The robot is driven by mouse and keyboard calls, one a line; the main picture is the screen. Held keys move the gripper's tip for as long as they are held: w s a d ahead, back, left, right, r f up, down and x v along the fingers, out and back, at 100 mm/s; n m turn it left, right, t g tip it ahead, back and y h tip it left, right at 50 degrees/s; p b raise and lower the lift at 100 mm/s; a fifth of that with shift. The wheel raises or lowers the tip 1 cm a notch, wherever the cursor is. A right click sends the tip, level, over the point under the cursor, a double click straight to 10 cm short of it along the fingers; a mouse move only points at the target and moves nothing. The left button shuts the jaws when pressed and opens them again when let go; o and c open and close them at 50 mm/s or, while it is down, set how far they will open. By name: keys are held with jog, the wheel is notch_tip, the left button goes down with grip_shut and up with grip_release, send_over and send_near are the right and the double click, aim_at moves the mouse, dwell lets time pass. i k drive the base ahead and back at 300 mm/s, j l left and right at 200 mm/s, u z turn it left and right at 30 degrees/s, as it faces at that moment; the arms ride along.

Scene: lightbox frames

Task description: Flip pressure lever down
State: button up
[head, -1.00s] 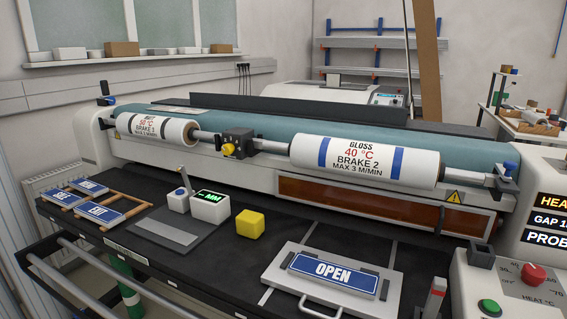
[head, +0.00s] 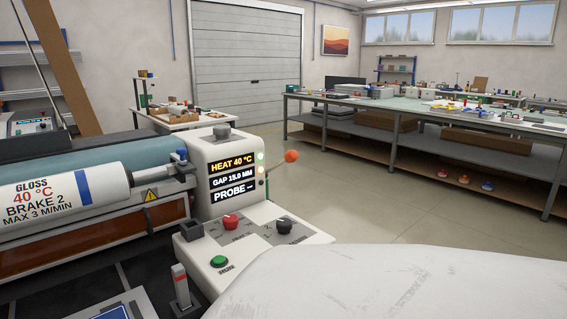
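A lever with an orange ball knob (head: 291,156) sticks out from the right side of the laminator's control housing (head: 222,163). Its thin rod slants up and to the right from the housing, with the knob at its upper end. The housing's display reads HEAT 40 °C, GAP 15.0 MM and PROBE. My gripper is not in view. A large white rounded surface, likely part of my arm, fills the bottom right and hides what lies behind it.
A control box (head: 245,238) with a red knob (head: 230,221), a black knob (head: 284,226) and a green button (head: 219,261) stands below the lever. The GLOSS roll (head: 60,203) is at left. Open floor (head: 400,210) lies to the right, before a long workbench (head: 420,119).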

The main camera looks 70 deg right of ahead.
aim_at(289, 157)
jog(key=z, duration=1.25)
